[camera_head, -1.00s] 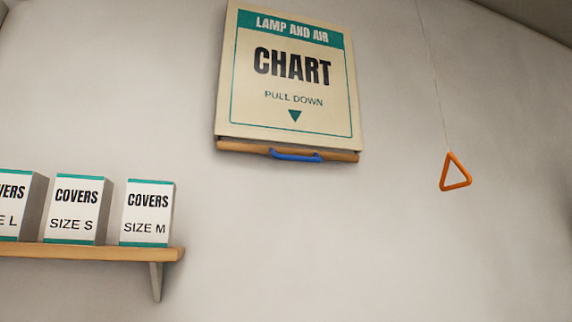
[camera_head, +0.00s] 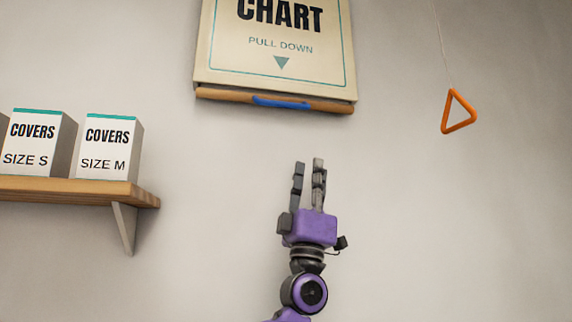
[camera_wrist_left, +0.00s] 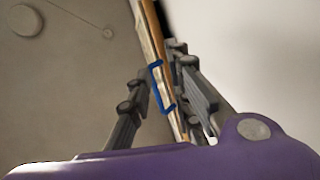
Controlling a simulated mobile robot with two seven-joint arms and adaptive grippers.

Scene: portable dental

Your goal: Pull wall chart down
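The cream wall chart (camera_head: 320,60) hangs at the top of the head view, its upper part cut off by the frame. A wooden bar (camera_head: 225,97) runs along its bottom edge, with a blue handle (camera_head: 282,103) at its middle. My left gripper (camera_head: 308,163) points up below the handle, apart from it, with its two fingers spread and nothing between them. In the left wrist view, the blue handle (camera_wrist_left: 157,88) and the bar appear beyond the open fingers, in the gap between them. My right gripper is not in view.
A wooden shelf (camera_head: 75,190) at the left holds white cover boxes, including SIZE S (camera_head: 32,145) and SIZE M (camera_head: 106,148). An orange triangular pull (camera_head: 458,112) hangs on a cord at the right. The wall around the gripper is bare.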

